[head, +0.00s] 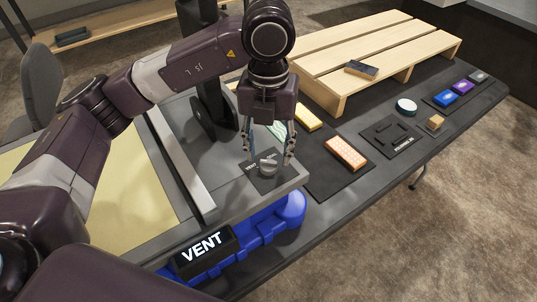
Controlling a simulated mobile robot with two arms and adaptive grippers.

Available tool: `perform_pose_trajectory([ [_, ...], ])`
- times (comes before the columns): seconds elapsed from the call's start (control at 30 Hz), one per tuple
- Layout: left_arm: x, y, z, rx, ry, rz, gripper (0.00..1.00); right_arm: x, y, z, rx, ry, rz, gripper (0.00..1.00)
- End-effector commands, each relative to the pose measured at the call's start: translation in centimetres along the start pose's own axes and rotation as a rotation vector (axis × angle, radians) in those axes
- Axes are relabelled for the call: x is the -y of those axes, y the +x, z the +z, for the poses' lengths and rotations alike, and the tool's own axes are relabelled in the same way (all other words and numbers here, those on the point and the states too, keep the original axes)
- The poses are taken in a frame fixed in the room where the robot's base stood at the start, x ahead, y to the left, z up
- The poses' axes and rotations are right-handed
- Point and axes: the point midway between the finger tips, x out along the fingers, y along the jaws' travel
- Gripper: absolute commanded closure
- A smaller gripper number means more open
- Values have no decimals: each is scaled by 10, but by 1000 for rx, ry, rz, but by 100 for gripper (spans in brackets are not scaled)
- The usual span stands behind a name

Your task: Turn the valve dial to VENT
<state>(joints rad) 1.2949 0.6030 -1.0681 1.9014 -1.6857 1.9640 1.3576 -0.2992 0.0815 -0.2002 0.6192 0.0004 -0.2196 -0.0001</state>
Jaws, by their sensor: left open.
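The valve dial (268,166) is a small grey round knob on a dark label plate (256,178) near the corner of the grey console top. White lettering shows on the plate, one word looking like VENT. A black sign reading VENT (202,249) in white stands at the console's front, by a blue part. My left gripper (270,158) points down over the dial with its fingers apart, one on each side of it. I cannot tell whether the fingers touch the dial. The dial's exact pointer direction is too small to read. My right gripper is not in view.
A wooden slatted pallet (370,45) stands at the back of the dark table. Right of the console lie an orange block (346,153), a yellow block (307,117), a black tray (392,136), a round white-topped puck (406,107) and small coloured blocks. A blue case (265,225) lies below the console edge.

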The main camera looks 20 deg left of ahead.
Motion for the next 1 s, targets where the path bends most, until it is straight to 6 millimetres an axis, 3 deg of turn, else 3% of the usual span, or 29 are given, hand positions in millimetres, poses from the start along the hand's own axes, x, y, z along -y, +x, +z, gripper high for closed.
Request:
perform_pose_trajectory([
  [0.2,0,-48,2,7,0,-1,55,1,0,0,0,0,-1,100],
  [0.5,0,-90,1,4,-1,0,55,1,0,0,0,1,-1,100],
  [1.0,0,-99,0,1,0,0,55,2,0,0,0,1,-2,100],
])
